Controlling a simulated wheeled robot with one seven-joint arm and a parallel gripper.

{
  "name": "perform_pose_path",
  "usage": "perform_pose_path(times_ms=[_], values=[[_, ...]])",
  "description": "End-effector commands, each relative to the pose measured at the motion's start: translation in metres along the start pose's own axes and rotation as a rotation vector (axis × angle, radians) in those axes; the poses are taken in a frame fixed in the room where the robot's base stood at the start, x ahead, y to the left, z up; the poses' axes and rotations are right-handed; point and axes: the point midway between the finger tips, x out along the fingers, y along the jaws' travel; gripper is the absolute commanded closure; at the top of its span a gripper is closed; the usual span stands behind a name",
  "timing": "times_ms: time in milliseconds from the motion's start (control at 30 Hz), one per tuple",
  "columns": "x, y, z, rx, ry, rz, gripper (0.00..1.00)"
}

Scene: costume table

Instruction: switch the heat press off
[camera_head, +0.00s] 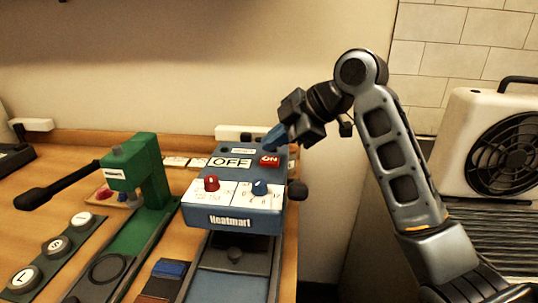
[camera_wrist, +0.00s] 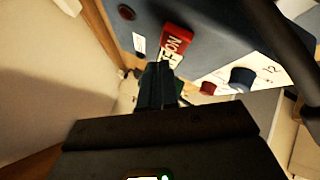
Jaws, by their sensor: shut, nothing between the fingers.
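The heat press (camera_head: 232,222) is a blue box labelled "Heatmart" on the table. On its top are a white "OFF" plate (camera_head: 231,162) and, to its right, a red block marked "ON" (camera_head: 270,160). My gripper (camera_head: 272,138) is shut and empty, just behind and above the red block. In the wrist view the shut fingers (camera_wrist: 160,72) point close to the red "ON" block (camera_wrist: 177,40) and partly hide the white plate. I cannot tell whether they touch it.
A red knob (camera_head: 211,184) and a blue knob (camera_head: 260,188) sit on the press's front. A green press (camera_head: 132,163) with a black lever stands to the left. A fan-fronted white appliance (camera_head: 462,135) is at the right. Free space lies above the press.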

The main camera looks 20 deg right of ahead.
Motion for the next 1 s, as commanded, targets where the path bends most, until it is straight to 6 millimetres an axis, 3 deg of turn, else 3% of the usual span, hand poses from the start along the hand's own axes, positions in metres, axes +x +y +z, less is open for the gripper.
perform_pose_path(times_ms=[333,1000], values=[[-0.004,0.003,-0.003,0.000,0.000,0.000,1.00],[-0.042,0.031,-0.030,0.000,0.000,0.000,1.00]])
